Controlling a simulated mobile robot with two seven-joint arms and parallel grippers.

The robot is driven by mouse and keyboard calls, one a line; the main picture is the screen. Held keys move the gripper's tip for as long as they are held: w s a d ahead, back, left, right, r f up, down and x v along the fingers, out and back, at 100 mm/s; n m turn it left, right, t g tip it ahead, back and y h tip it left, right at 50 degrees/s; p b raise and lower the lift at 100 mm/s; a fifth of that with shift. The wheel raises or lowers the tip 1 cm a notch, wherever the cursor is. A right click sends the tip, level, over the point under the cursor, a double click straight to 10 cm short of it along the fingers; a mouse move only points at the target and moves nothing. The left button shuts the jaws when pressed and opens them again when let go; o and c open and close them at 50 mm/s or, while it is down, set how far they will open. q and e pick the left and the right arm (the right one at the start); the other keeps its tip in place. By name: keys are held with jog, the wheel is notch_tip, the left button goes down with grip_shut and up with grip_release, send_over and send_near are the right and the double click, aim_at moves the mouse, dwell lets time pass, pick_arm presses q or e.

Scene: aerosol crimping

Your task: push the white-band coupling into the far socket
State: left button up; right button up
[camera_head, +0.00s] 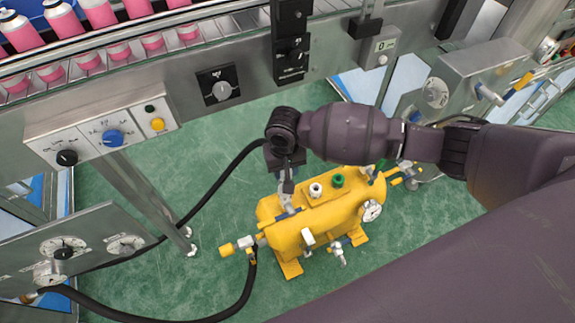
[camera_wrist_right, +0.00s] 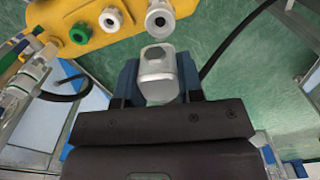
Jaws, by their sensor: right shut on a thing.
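My right gripper (camera_head: 287,188) points down over the left end of the yellow tank (camera_head: 325,215). In the right wrist view, its two dark blue fingers (camera_wrist_right: 158,82) are shut on a pale grey, rounded coupling (camera_wrist_right: 158,66). I cannot make out a white band on it. A pale round fitting with a dark hole (camera_wrist_right: 160,18) shows just beyond the coupling; I cannot tell whether they touch. A white-ringed socket (camera_head: 316,189) and a green-ringed socket (camera_head: 338,181) stand on the tank top. Both also show in the wrist view, white (camera_wrist_right: 110,20) and green (camera_wrist_right: 80,35). My left gripper is out of view.
A gauge (camera_head: 371,210) and valves sit on the tank's sides. A black hose (camera_head: 222,180) curves across the green floor on the left. Control panels (camera_head: 105,132) and a conveyor of pink cans (camera_head: 70,30) line the back.

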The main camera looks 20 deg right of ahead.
jog(key=shift+w+n, duration=0.1)
jog(key=shift+n, duration=0.3)
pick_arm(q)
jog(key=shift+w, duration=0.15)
pick_arm(e)
jog(key=shift+a+n, duration=0.1)
jog(key=shift+n, duration=0.4)
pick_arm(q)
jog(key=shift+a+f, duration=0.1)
pick_arm(e)
jog(key=shift+f, duration=0.15)
jog(key=shift+f+b, duration=0.95)
jog(key=shift+f, duration=0.6)
jog(key=shift+f+b, duration=0.7)
jog(key=shift+b, duration=0.05)
jog(key=shift+f, duration=0.3)
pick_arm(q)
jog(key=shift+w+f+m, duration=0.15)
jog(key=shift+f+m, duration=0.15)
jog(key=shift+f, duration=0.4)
pick_arm(e)
jog(key=shift+f, duration=0.1)
